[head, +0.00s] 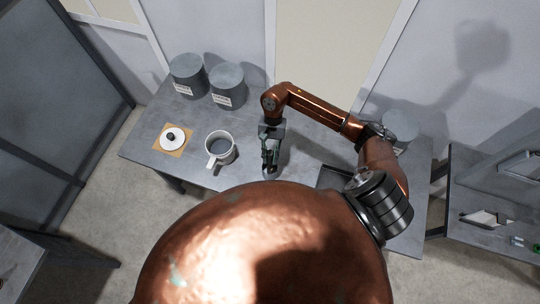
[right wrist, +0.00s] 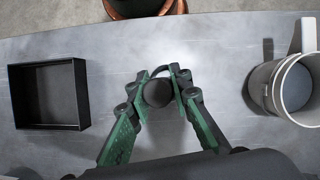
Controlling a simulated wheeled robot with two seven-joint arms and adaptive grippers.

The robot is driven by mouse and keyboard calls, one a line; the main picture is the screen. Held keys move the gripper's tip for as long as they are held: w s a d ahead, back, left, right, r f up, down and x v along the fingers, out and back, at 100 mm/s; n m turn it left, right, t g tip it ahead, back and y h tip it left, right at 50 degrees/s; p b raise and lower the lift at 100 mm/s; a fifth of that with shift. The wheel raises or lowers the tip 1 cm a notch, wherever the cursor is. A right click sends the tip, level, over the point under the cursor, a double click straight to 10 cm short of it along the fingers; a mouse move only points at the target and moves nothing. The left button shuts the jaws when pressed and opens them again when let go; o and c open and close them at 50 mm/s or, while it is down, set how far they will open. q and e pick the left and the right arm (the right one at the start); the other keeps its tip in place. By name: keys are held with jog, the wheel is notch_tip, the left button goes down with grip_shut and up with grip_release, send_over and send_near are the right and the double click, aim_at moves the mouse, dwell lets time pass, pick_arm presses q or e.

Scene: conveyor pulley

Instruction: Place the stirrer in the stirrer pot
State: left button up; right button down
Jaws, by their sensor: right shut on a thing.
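My right gripper (head: 268,168) is low over the grey table, to the right of a white handled pot. In the right wrist view its green-padded fingers (right wrist: 160,98) are closed around a dark, round-ended piece, which I take to be the stirrer (right wrist: 157,93). The rest of that piece is hidden beneath its round end. The white pot (head: 221,147) stands upright with its opening up and a grey inside, apart from the gripper. It also shows at the right of the right wrist view (right wrist: 299,84). My left gripper is not in view.
Two grey labelled canisters (head: 187,76) stand at the back left. A white disc with a dark knob (head: 173,138) lies on a tan square board. A black open tray (right wrist: 48,126) is on the other side of my gripper from the pot. Bare table lies between.

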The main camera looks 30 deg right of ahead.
jog(key=shift+f, duration=0.1)
jog(key=shift+f+b, duration=0.15)
jog(key=shift+b, duration=0.25)
jog(key=c, duration=1.8)
grip_release()
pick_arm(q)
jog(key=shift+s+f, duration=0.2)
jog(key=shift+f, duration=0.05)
pick_arm(e)
jog(key=shift+o, duration=0.2)
jog(key=shift+w+r+p, duration=0.1)
jog(key=shift+r+p, duration=0.25)
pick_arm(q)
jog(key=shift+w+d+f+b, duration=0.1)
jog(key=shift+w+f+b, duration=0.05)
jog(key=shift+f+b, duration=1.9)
pick_arm(e)
jog(key=v, duration=1.1)
jog(key=shift+r, duration=0.35)
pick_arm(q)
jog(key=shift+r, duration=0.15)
pick_arm(e)
jog(key=shift+d, duration=0.1)
